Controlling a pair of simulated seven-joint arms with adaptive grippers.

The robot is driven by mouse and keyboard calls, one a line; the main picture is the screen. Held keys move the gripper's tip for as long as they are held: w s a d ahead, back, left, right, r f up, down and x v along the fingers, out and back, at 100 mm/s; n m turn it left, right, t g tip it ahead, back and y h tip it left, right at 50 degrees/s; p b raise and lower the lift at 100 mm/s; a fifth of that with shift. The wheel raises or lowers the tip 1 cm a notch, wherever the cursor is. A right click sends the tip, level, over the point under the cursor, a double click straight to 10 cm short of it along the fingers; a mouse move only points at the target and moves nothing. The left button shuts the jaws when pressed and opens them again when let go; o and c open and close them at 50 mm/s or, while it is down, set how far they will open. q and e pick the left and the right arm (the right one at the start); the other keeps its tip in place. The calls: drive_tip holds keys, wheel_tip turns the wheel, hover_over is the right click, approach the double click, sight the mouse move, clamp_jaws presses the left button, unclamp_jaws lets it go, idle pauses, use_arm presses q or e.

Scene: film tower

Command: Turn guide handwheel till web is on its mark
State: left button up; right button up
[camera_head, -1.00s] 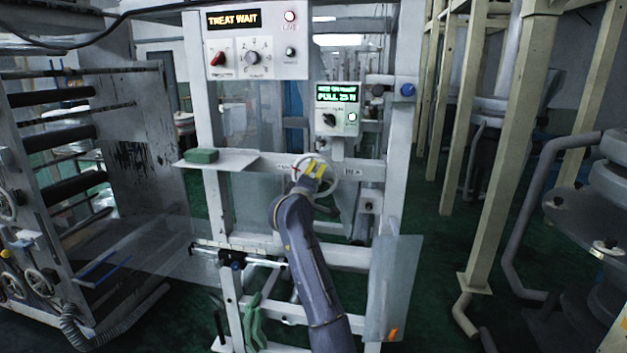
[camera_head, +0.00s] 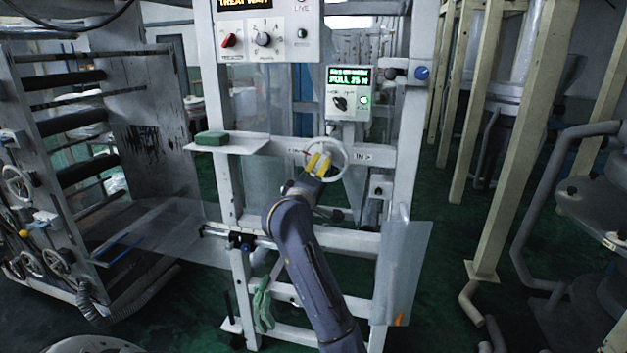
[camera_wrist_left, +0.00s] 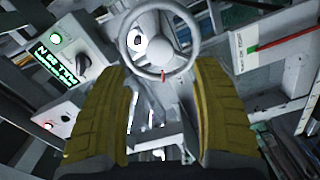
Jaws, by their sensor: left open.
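The white guide handwheel (camera_head: 346,165) is on the frame's crossbar. In the left wrist view the handwheel (camera_wrist_left: 160,45) shows its rim, hub and a small red tab at the lower rim. My left gripper (camera_head: 319,163), with yellow fingers, is at the wheel's left side. In the wrist view the fingers (camera_wrist_left: 163,72) are apart, on either side of the lower rim; contact cannot be told. A white plate with a red line and green mark (camera_wrist_left: 270,42) is right of the wheel. Clear film (camera_head: 150,232) spans left of the frame. My right gripper is out of view.
A lit display box (camera_head: 348,92) is above the wheel, and a switch panel (camera_head: 265,38) is at upper left. A green block (camera_head: 211,138) lies on a shelf. A clear sheet (camera_head: 406,270) hangs at right. Green gloves (camera_head: 262,305) hang below.

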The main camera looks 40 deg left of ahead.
use_arm(q)
drive_tip(key=shift+v, duration=1.35)
